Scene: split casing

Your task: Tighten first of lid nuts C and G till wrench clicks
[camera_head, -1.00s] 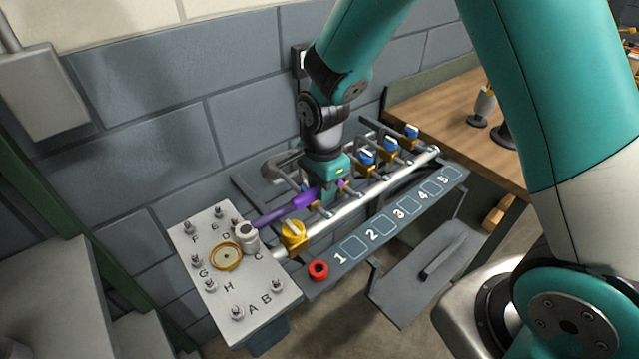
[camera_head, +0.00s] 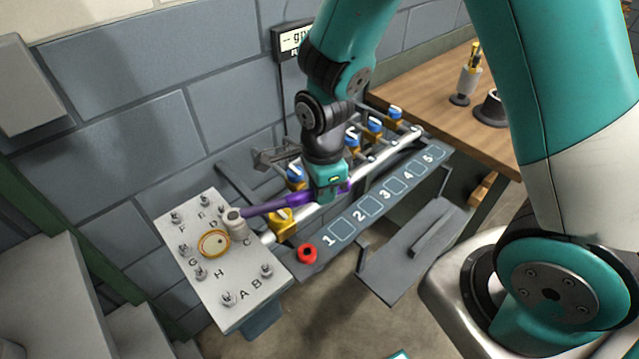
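The grey casing lid (camera_head: 245,282) at lower left carries lettered nuts around a gold-rimmed disc. Nut G (camera_head: 183,249) stands uncovered on its left side beside the letter G. My gripper (camera_head: 328,196) is shut on the purple handle of the wrench (camera_head: 275,205), to the right of the lid. The wrench's grey socket head (camera_head: 235,222) stands on the lid just beside the letter C. It hides what is beneath it, so nut C cannot be seen. The fingertips are partly hidden.
Blue-topped valves line the pipe. A wall display (camera_head: 292,41) is partly hidden by my arm.

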